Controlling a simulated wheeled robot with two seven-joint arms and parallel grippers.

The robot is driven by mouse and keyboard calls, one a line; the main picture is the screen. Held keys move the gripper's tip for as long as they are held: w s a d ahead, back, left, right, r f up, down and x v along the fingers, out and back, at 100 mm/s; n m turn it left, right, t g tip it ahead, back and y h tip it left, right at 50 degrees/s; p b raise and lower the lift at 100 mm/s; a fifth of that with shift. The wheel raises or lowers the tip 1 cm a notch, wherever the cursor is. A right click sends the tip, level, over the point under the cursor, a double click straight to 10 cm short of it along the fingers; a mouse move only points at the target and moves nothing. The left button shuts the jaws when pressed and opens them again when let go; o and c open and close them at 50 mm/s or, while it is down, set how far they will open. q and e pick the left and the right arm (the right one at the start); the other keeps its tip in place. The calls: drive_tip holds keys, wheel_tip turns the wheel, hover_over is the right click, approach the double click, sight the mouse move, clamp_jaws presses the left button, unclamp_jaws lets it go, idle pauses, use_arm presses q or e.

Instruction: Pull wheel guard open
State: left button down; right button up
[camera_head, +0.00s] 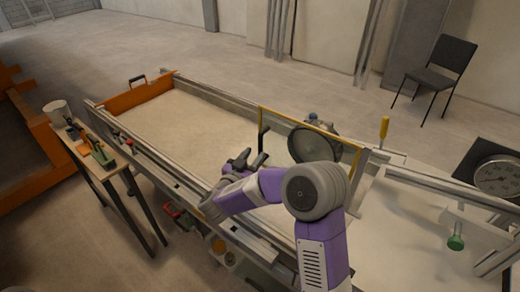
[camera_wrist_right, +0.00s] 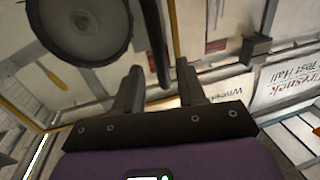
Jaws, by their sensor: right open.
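A dark upright handle bar (camera_head: 262,136) is near the guard's left edge. My right gripper (camera_head: 248,160) is open, just below and left of this bar. In the right wrist view the bar (camera_wrist_right: 155,42) lies ahead of the open fingers (camera_wrist_right: 160,85), roughly in line with the gap; contact cannot be told. My left gripper is out of view.
A side table (camera_head: 88,158) with a white pot (camera_head: 56,112) and tools stands at the left. An orange end wall (camera_head: 140,96) closes the bed's far end. A yellow-handled lever (camera_head: 384,128), a dial gauge (camera_head: 498,176) and a green knob (camera_head: 456,242) are at the right.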

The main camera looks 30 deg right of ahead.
sight(259, 148)
drive_tip(key=x, duration=0.5)
drive_tip(key=shift+w+d, duration=0.1)
drive_tip(key=shift+d, duration=0.1)
clamp_jaws()
